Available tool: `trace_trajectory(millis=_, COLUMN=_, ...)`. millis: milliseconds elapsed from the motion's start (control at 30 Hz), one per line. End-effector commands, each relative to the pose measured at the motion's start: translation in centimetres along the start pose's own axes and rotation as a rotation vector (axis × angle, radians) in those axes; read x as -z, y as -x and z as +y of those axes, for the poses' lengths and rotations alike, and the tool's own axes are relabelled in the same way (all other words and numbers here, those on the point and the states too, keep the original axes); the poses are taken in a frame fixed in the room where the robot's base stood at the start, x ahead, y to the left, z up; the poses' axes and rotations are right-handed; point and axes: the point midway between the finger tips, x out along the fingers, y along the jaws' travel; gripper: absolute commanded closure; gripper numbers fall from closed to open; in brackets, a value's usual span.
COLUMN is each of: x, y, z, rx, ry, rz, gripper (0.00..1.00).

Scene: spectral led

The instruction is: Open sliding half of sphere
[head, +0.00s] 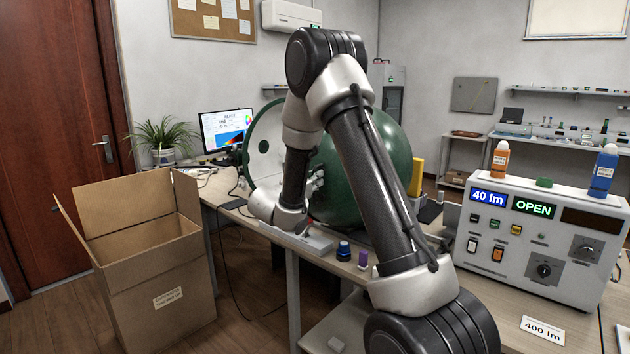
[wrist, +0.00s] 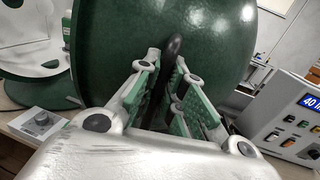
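The large green sphere (head: 395,150) stands on the table, partly hidden behind my arm. Its halves look apart: a disc-like half with a white inner face (head: 264,148) shows at the left, and that pale face also shows in the wrist view (wrist: 28,38). A dark upright handle (wrist: 174,47) stands against the green shell (wrist: 215,35). My gripper (wrist: 168,62) is at this handle, with a finger on each side. The fingers look spread, with a gap visible beside the handle. In the head view my gripper (head: 315,182) is mostly hidden by my arm.
A control box (head: 540,240) reading "40 lm" and "OPEN" stands at the right, with orange and blue bottles (head: 604,172) on top. An open cardboard box (head: 155,285) stands on the floor at left.

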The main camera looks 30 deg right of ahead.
Motion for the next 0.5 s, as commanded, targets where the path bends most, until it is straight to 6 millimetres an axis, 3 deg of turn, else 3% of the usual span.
trace_trajectory(millis=33, x=0.14, y=0.08, z=0.06, rx=-0.002, ry=0.002, rz=0.002, gripper=0.84)
trace_trajectory(millis=133, x=0.10, y=0.06, z=0.05, rx=-0.002, ry=0.001, rz=0.002, gripper=0.67)
trace_trajectory(millis=500, x=0.04, y=0.45, z=0.09, rx=-0.002, ry=0.001, rz=0.001, gripper=0.67)
